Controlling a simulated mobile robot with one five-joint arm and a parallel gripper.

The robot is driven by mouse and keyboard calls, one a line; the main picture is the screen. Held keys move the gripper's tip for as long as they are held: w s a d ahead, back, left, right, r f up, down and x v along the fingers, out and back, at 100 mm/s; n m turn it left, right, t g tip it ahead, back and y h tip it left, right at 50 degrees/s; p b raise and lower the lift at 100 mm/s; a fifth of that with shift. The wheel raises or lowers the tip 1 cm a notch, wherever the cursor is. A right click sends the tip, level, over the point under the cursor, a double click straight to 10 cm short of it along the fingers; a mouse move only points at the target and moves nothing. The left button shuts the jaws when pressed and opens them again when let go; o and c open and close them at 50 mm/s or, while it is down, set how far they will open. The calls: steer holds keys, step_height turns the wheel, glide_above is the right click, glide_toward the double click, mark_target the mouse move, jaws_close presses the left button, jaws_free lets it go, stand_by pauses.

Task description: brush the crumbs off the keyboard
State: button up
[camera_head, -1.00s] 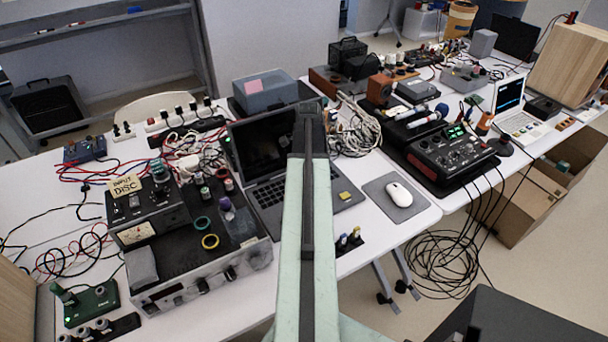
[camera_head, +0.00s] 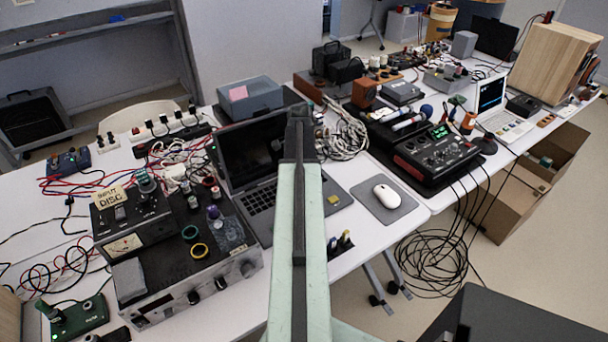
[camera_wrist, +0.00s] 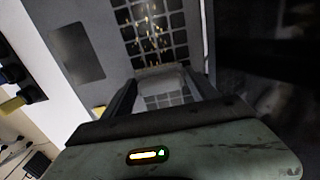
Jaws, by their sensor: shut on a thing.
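The open laptop (camera_head: 248,150) stands mid-table in the head view, its keyboard (camera_head: 258,200) partly hidden behind my arm. In the wrist view the dark keys (camera_wrist: 178,40) lie ahead of my fingers, and small yellow-brown crumbs (camera_wrist: 148,32) are scattered over them. The grey touchpad (camera_wrist: 76,52) is bare. My gripper (camera_wrist: 163,80) is over the keyboard, shut on a pale grey thing (camera_wrist: 160,82) between its dark fingers. It may be a brush; its shape is mostly hidden. I cannot tell whether it touches the keys.
A mouse (camera_head: 386,195) on a grey mat is right of the laptop. The amplifier (camera_head: 205,265) with rings and knobs stands close on its left. A black-and-red mixer (camera_head: 440,150) and a tangle of pale cables (camera_head: 345,138) are further right. Dark cables hang below the table.

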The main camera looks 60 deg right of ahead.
steer(key=shift+w+a, duration=1.1)
steer(key=shift+a, duration=0.9)
steer(key=shift+w+a, duration=1.15)
steer(key=shift+a, duration=0.8)
steer(key=shift+w+a, duration=1.1)
steer(key=shift+a, duration=0.9)
step_height(320, 180, up, 6)
steer(key=p, duration=0.6)
step_height(320, 180, up, 3)
steer(key=p, duration=0.3)
steer(key=shift+f, duration=0.1)
